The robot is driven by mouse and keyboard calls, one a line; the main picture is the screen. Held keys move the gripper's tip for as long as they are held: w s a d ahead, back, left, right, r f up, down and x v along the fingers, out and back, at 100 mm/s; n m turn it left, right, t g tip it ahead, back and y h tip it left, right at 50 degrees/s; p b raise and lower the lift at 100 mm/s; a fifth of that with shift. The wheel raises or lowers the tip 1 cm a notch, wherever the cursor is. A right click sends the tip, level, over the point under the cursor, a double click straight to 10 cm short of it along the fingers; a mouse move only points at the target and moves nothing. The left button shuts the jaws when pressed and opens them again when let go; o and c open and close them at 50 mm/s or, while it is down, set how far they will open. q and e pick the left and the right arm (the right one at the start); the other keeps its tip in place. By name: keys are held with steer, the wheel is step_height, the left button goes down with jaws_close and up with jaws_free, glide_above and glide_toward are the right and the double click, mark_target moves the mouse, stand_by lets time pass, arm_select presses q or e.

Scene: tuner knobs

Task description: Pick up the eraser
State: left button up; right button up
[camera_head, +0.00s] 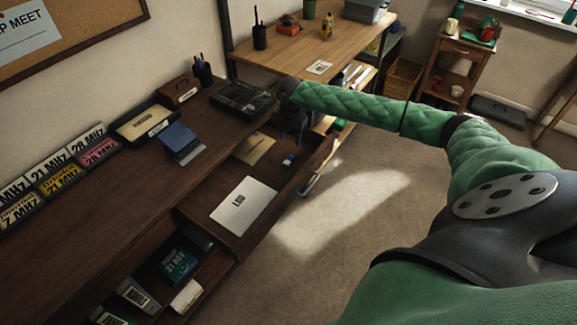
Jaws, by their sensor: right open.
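A small blue and white block, which looks like the eraser (288,160), lies in the open drawer (268,195) of the dark wooden desk. My right arm in its green sleeve reaches in from the right. My right gripper (297,143) points down over the far part of the drawer, just above the eraser in the picture. It is open and apart from the eraser. The fingers are small and dark, so their exact gap is hard to see. My left gripper is not in view.
The drawer also holds a white sheet or booklet (244,205) and a tan envelope (254,148). A black tray (243,98) and blue books (179,139) sit on the desktop. A lower drawer holds boxes (178,265). Carpet right of the desk is clear.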

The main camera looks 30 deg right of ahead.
mark_target(290, 158)
arm_select(q)
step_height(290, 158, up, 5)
steer(key=b, duration=0.1)
arm_select(e)
step_height(290, 158, down, 2)
steer(key=shift+f, duration=0.25)
steer(key=shift+f+p, duration=0.3)
steer(key=shift+f, duration=0.85)
step_height(290, 158, down, 4)
steer(key=shift+a+f+p, duration=0.1)
steer(key=shift+f+p, duration=0.05)
steer(key=shift+p, duration=1.05)
steer(key=shift+f, duration=0.5)
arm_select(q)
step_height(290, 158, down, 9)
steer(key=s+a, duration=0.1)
arm_select(e)
steer(key=c, duration=1.1)
